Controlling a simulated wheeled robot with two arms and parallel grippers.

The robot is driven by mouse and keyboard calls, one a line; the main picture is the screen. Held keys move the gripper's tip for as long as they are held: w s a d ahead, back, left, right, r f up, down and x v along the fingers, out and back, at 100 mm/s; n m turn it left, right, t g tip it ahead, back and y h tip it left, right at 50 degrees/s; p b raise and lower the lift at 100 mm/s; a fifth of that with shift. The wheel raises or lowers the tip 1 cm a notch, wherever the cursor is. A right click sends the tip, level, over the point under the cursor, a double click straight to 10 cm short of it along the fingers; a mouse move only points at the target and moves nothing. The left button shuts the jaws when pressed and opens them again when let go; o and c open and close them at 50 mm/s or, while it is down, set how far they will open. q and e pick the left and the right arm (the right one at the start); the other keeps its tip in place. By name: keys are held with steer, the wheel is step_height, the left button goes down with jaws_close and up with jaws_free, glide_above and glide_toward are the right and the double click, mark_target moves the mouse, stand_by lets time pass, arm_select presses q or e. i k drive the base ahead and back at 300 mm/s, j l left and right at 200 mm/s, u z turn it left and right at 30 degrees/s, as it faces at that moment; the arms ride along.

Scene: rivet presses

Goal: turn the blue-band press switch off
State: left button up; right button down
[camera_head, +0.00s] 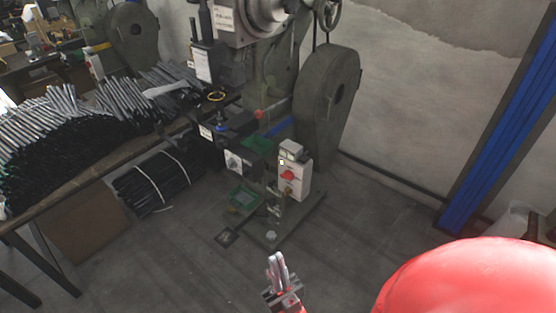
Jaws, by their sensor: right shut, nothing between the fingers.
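A dark green rivet press (325,105) stands at the centre with a big wheel guard, and a short blue strip (281,130) shows on its body. A white switch box (296,179) is mounted low on its front right, with a red knob (288,174) on its face. The knob's exact setting is too small to tell. My right gripper (277,257) is at the bottom centre, shut and empty, in front of and below the switch box in the picture, apart from it. My left gripper is out of view.
A table (75,187) at left bears many dark rods (60,135). A strapped rod bundle (157,183) lies beneath. Another press (133,35) stands at the back left. A blue post (505,125) rises at right. The floor before the press looks clear.

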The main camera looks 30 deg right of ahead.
mark_target(287, 175)
steer(key=z, duration=0.95)
steer(key=i+j, duration=0.2)
steer(key=j, duration=0.15)
steer(key=i+j+z, duration=0.1)
steer(key=j, duration=0.3)
steer(key=i+j, duration=0.45)
steer(key=j, duration=0.3)
steer(key=z, duration=0.05)
